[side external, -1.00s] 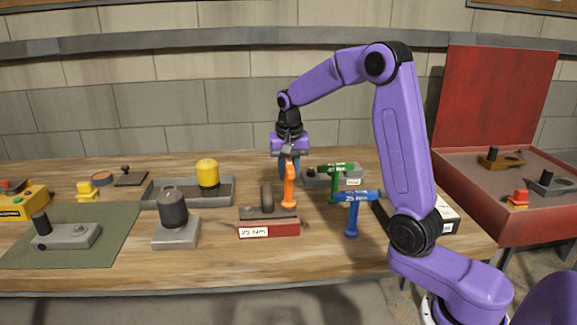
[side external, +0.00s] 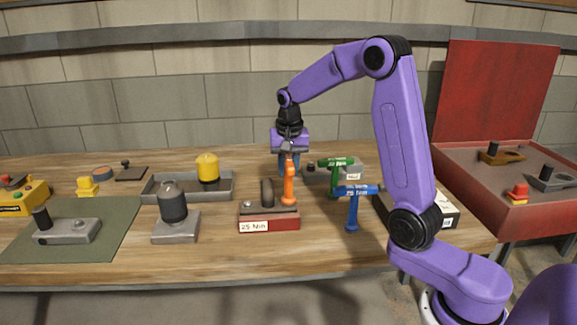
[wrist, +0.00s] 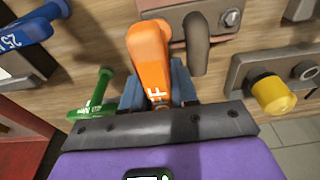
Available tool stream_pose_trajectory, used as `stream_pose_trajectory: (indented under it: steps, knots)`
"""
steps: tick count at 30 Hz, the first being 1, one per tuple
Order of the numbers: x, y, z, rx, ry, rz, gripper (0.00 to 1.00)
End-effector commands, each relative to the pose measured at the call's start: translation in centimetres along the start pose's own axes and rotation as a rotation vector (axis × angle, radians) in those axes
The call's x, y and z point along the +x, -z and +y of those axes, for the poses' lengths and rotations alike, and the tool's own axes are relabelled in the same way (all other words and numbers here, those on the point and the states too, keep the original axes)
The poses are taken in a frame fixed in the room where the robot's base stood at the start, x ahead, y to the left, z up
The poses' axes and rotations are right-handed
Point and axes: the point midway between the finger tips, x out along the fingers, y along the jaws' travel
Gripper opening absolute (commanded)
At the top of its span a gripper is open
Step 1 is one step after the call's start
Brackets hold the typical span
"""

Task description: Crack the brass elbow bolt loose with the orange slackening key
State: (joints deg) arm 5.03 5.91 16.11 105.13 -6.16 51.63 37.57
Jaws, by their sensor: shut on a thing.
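My gripper (side external: 290,160) points down and is shut on the upper part of the orange key (side external: 289,186). The key stands upright at the right end of the red block labelled 25 Nm (side external: 280,224). In the wrist view the orange key (wrist: 149,45) sits between my blue fingers (wrist: 157,88). The block carries a dark bent pipe (side external: 267,192) and a small round bolt head (side external: 248,203); the pipe also shows in the wrist view (wrist: 196,48). I cannot make out a brass colour on any bolt there.
A green key (side external: 335,178) and a blue key (side external: 353,208) stand upright close on the right. A grey tray with a yellow-capped part (side external: 207,170) and a dark-domed part (side external: 173,208) are left. An open red case (side external: 470,212) stands far right. The front bench strip is clear.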

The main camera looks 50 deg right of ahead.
Motion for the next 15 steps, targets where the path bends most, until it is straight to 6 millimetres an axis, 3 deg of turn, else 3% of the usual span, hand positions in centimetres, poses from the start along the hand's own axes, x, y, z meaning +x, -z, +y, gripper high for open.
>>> stream_pose_trajectory:
  steps: [10,15]
  knots:
    - [0.14,0.00,0.05,-0.019,0.002,-0.001,0.00]
    - [0.15,-0.05,0.08,-0.158,0.022,-0.003,0.00]
